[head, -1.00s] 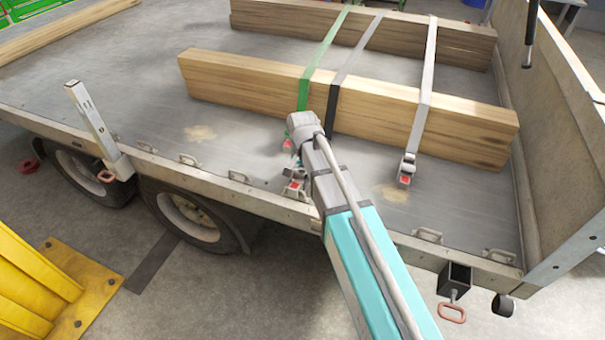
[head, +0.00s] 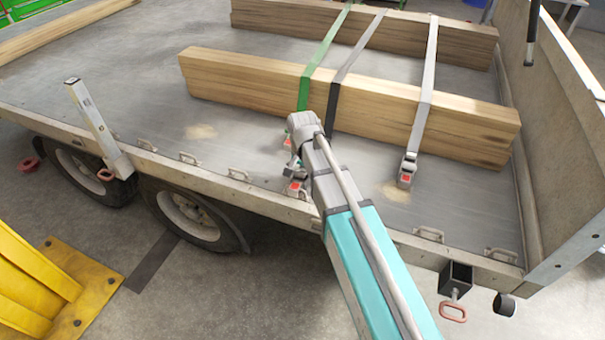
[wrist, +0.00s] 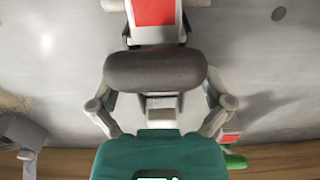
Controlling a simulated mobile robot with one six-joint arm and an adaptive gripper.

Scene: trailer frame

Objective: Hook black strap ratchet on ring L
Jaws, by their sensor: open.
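The black strap (head: 345,75) runs over both timber beams and drops down the near beam, where my arm hides its lower end. A ratchet with a red face (head: 294,188) shows beside my gripper (head: 294,170), close to the deck edge. In the wrist view my gripper (wrist: 155,85) is open, its fingers spread on either side of a dark rounded bar. A red-faced ratchet (wrist: 152,12) lies just beyond that bar. I cannot tell whether the fingers touch it. Several metal rings line the deck edge, one (head: 238,174) left of my gripper. No label marks ring L.
The green strap (head: 318,58) is left of the black one; its red-faced end (head: 287,143) is close to my gripper. The grey strap's ratchet (head: 407,170) hangs to the right. Bare deck (head: 150,105) lies left.

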